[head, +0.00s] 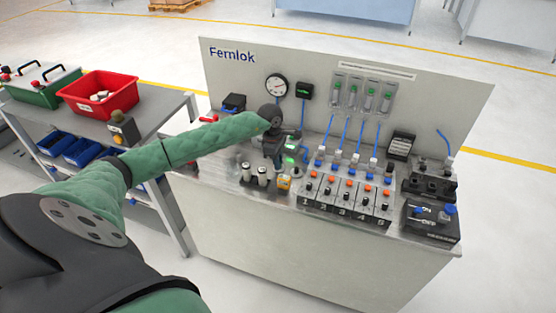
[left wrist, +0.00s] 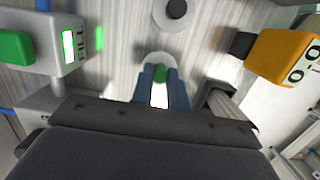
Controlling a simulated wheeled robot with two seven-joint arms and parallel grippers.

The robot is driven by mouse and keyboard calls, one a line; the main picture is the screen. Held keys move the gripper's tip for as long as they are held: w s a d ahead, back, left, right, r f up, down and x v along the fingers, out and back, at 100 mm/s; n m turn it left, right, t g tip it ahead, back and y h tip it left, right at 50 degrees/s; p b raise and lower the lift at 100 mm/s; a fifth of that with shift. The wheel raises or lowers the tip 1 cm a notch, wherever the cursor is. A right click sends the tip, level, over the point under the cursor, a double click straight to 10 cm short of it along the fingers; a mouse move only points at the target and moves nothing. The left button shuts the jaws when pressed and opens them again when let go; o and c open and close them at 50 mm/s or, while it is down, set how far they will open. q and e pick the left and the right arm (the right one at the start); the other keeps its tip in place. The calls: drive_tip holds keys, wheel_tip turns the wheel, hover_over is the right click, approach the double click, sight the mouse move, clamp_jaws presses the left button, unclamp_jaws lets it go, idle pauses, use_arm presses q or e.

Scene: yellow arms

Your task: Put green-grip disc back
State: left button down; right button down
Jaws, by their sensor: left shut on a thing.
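My left gripper (head: 276,160) reaches over the bench in front of the Fernlok panel, pointing down. In the left wrist view its two blue-grey fingers (left wrist: 161,88) are shut on the green grip (left wrist: 160,73) of a pale disc (left wrist: 158,58). The disc shows just beyond the fingertips, over the grey bench surface; I cannot tell whether it touches the surface. In the head view the disc is too small or hidden to make out clearly. My right gripper is not in view.
A box marked FILL with a green display (left wrist: 68,45) stands left of the fingers, and an orange block (left wrist: 285,55) stands right. A round grey piece with a dark centre (left wrist: 176,9) lies just beyond. A numbered valve row (head: 345,195) is to the right; a red bin (head: 98,92) is far left.

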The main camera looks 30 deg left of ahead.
use_arm(q)
drive_tip(key=shift+f, duration=0.1)
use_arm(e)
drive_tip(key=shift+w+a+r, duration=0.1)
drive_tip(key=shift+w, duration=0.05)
use_arm(q)
drive_tip(key=c, duration=1.4)
unclamp_jaws()
drive_tip(key=shift+o, duration=0.2)
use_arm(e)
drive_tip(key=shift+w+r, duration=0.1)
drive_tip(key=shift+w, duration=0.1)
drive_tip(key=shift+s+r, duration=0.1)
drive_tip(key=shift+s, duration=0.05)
